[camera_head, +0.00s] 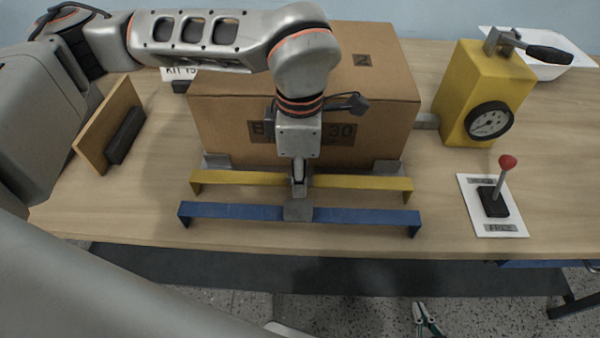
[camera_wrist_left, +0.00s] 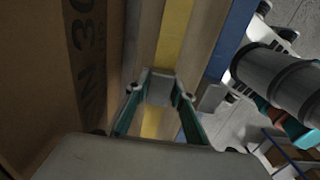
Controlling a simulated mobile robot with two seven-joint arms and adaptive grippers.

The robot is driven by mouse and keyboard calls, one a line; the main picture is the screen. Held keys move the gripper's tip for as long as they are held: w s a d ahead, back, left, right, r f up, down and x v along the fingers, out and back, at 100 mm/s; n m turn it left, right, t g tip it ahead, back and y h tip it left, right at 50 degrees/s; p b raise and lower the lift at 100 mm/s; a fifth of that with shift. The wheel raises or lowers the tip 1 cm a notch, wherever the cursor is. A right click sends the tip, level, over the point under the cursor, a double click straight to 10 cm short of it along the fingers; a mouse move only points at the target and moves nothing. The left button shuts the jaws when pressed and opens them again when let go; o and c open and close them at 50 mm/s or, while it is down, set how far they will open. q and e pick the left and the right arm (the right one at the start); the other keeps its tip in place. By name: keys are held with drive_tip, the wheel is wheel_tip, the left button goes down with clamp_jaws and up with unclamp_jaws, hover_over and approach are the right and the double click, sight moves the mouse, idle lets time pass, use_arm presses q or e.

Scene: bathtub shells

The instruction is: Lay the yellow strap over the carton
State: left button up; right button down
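The yellow strap (camera_head: 362,182) is a stiff bar with bent-down ends, standing on the table along the carton's front. The brown carton (camera_head: 380,85) stands behind it, partly hidden by my left arm. My left gripper (camera_head: 299,186) points down over the strap's middle. In the left wrist view, its fingers (camera_wrist_left: 160,95) are apart, either side of a grey block on the yellow strap (camera_wrist_left: 172,35); a small gap seems to show at each side. My right gripper (camera_head: 430,318) hangs low over the floor, in front of the table, open and empty.
A blue strap (camera_head: 365,216) with a grey block lies parallel in front, near the table edge. A yellow box with a dial (camera_head: 480,90) and a red-knobbed lever on a white plate (camera_head: 492,205) stand right. A wooden board (camera_head: 108,125) leans left. A white tray (camera_head: 550,60) sits behind.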

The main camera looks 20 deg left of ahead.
use_arm(q)
drive_tip(key=shift+o, duration=1)
drive_tip(key=shift+r, duration=0.15)
wheel_tip(320, 180, up, 12)
drive_tip(key=shift+p, duration=0.45)
